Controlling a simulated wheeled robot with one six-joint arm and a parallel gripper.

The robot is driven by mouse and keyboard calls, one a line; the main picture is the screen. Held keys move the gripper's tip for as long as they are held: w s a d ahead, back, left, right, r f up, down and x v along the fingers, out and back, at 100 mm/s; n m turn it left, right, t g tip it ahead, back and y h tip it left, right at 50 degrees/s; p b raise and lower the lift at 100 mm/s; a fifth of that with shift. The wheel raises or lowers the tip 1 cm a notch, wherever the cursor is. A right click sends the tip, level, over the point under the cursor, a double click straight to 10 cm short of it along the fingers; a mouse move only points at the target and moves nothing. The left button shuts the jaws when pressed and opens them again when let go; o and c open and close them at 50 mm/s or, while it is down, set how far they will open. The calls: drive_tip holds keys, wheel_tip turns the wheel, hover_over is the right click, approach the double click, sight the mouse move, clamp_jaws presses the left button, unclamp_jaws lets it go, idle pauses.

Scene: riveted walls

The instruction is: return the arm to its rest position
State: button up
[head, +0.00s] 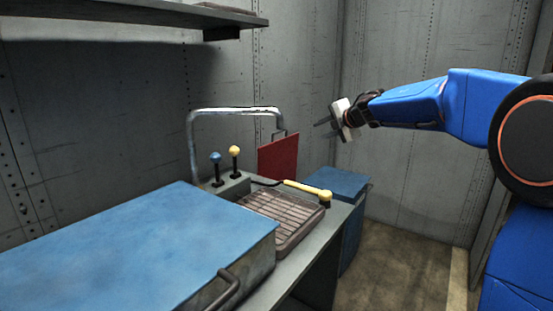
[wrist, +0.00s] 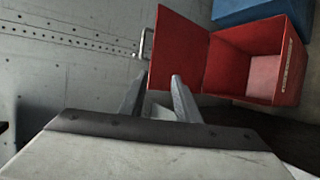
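My gripper (head: 322,129) is held up in the air at the right of the head view, at the end of my blue arm, which reaches in from the right edge. Its fingers point left, towards the back wall. In the wrist view the two grey fingers (wrist: 157,80) stand apart with nothing between them. The red panel (head: 278,157) stands upright below and to the left of the gripper. In the wrist view this panel (wrist: 178,52) stands beside an open red box (wrist: 246,62), beyond the fingers; the box appears empty.
A worktop holds a large blue-topped case (head: 130,245), a slatted tray (head: 282,215), a yellow-handled lever (head: 308,189), blue and yellow knobs, and a metal pipe arch (head: 192,140). A shelf (head: 130,15) juts out at upper left. A blue box (head: 340,182) stands beyond. Riveted walls enclose the corner.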

drive_tip(key=s+d+r+m+t+h, duration=0.4)
drive_tip(key=s+d+r+m, duration=0.3)
drive_tip(key=s+d+m, duration=0.15)
drive_tip(key=s+d+f+m+g+h, duration=0.1)
drive_tip(key=s+d+f+m+h, duration=0.2)
drive_tip(key=s, duration=0.4)
drive_tip(key=s+d+f+m+h, duration=0.1)
drive_tip(key=s+d+m+h, duration=0.1)
drive_tip(key=s+d+m, duration=0.35)
drive_tip(key=s+d+f+m+g, duration=0.1)
drive_tip(key=s+f+m+g, duration=0.15)
drive_tip(key=s+f, duration=0.5)
drive_tip(key=s+d+f+m+g, duration=0.15)
drive_tip(key=s+f+m, duration=0.3)
drive_tip(key=s, duration=0.55)
drive_tip(key=s+a+f+m+g+y, duration=0.1)
drive_tip(key=s+a+f+g, duration=0.1)
drive_tip(key=s+f, duration=0.5)
drive_tip(key=s+a+f+m+g+y, duration=0.1)
drive_tip(key=s+a+f+g, duration=0.2)
drive_tip(key=s+a+f, duration=0.2)
drive_tip(key=s+f, duration=0.3)
drive_tip(key=s, duration=0.3)
drive_tip(key=shift+y, duration=0.4)
drive_tip(key=shift+w+r, duration=0.1)
